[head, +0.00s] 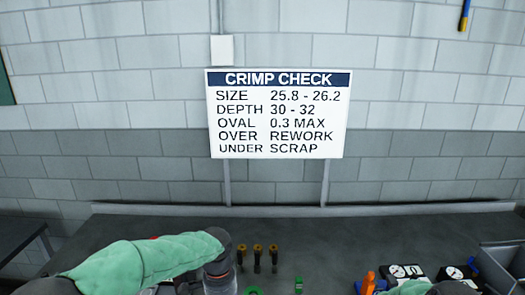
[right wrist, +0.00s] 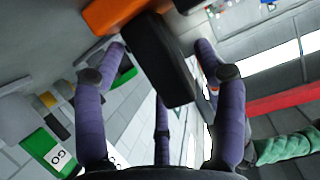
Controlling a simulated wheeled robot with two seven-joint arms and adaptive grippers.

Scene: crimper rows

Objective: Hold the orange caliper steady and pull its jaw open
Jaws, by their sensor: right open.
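An orange bar (right wrist: 112,14) with a black block (right wrist: 158,55) joined to or against it, which looks like the caliper, shows at the top of the right wrist view. My right gripper (right wrist: 162,62) is open, with its purple fingers on either side of the black block; I cannot tell whether they touch it. An orange upright piece (head: 368,283) at the lower right of the head view may be part of the same caliper. My left gripper (head: 218,268) is at the bottom of the head view, left of centre; its fingertips are hidden.
Several orange-topped dark pieces (head: 257,257) stand beside my left gripper on the dark bench (head: 330,235). A green piece (head: 298,285), black-and-white dial boxes (head: 403,271) and a grey bin (head: 497,262) lie to the right. A CRIMP CHECK sign (head: 278,113) stands behind.

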